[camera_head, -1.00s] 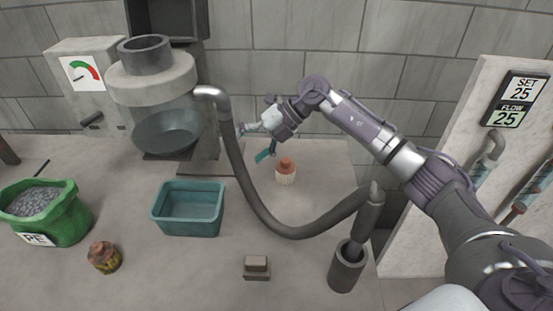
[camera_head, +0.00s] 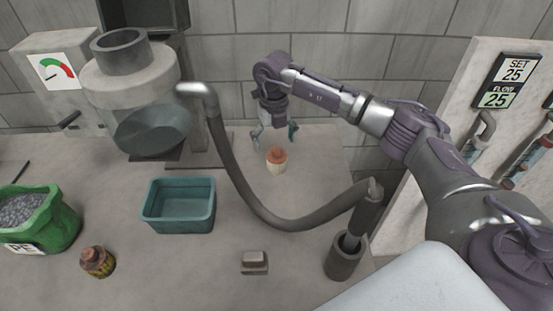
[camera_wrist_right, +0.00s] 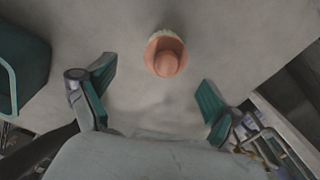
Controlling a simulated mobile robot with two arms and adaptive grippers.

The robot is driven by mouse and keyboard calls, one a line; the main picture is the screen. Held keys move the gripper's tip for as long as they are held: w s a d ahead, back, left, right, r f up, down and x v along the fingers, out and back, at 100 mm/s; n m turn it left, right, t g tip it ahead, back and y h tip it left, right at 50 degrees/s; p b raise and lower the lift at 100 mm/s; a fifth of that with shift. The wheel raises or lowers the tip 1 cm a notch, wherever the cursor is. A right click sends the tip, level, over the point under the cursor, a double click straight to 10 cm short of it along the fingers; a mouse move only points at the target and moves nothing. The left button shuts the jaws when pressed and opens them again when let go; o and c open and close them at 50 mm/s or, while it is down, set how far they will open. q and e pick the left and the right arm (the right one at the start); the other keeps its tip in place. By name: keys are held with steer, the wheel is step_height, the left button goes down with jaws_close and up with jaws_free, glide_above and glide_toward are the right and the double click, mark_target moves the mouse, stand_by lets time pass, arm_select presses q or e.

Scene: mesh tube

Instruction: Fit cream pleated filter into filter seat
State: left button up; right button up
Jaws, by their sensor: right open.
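The cream pleated filter (camera_head: 277,167) stands upright on the bench, with an orange cap on top. My right gripper (camera_head: 277,136) is open and points down, just above and behind the filter. In the right wrist view the filter's orange cap (camera_wrist_right: 166,58) shows from above, ahead of the two spread teal fingers and apart from them. The grey hopper unit (camera_head: 130,75) stands at the back left, with a dark, rounded, tilted part (camera_head: 153,128) under its collar. I cannot make out the filter seat for certain. My left gripper is not in view.
A grey hose (camera_head: 240,175) loops from the hopper to a dark holder (camera_head: 345,258), passing left of the filter. A teal bin (camera_head: 180,222), a brown-capped dirty filter (camera_head: 98,263), a small block (camera_head: 254,261) and a green pellet bag (camera_head: 55,230) stand on the bench.

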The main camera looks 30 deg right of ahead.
mark_target(277, 150)
steer(key=f, duration=0.1)
steer(key=f+p, duration=0.1)
steer(key=f, duration=0.2)
steer(key=shift+d+f, duration=0.25)
steer(key=shift+d, duration=0.15)
steer(key=shift+f, duration=0.25)
steer(key=c, duration=1.2)
